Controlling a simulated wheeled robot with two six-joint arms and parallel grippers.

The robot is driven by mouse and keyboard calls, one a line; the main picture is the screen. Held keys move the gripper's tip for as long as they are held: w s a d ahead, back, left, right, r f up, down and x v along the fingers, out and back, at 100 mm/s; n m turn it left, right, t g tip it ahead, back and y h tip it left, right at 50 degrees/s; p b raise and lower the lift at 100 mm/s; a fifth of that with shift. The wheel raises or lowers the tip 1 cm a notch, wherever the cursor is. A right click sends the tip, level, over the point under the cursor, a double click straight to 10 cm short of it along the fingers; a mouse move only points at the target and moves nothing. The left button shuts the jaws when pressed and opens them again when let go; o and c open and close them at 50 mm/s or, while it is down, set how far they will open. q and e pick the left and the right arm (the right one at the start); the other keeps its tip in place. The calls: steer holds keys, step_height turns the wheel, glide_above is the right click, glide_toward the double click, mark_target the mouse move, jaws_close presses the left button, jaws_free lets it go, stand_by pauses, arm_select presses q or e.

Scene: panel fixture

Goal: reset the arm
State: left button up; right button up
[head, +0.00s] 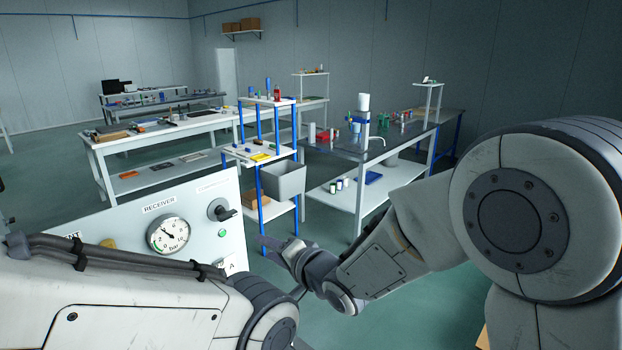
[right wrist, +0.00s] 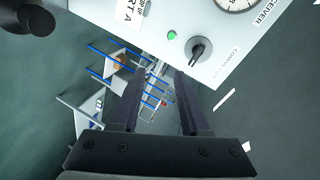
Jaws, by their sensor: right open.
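My right gripper (head: 272,243) is at the lower middle of the head view, just right of the white panel's edge. In the right wrist view its two dark fingers (right wrist: 160,88) are apart, with nothing between them. The white panel (head: 120,218) carries a round gauge (head: 168,236), a black rotary knob (head: 222,210) and a green light (head: 222,233). The knob (right wrist: 200,48) and green light (right wrist: 172,35) also show beyond the fingertips in the right wrist view. My left arm crosses the lower left of the head view and hides the panel's lower part; its gripper is out of frame.
A blue-legged rack (head: 264,160) with a grey bin (head: 283,180) stands behind the right gripper. A grey-topped bench (head: 350,150) is to its right and a white bench (head: 160,133) farther back. Green floor (head: 420,290) is partly clear below the right arm.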

steer(key=s+d+f+n+g+h, duration=0.2)
steer(key=s+d+n+g+h, duration=0.1)
steer(key=s, duration=0.6)
steer(key=s+d+f+n+g+h, duration=0.2)
steer(key=s+d+n+g+h, duration=0.1)
steer(key=s+d, duration=0.5)
steer(key=s+d+f+n+g+h, duration=0.3)
steer(key=s+d+n+g, duration=0.1)
steer(key=s, duration=0.8)
steer(key=d+n, duration=0.1)
steer(key=n, duration=0.1)
steer(key=shift+s+d+n+g, duration=0.15)
steer(key=shift+d+n+g, duration=0.15)
steer(key=shift+n, duration=0.1)
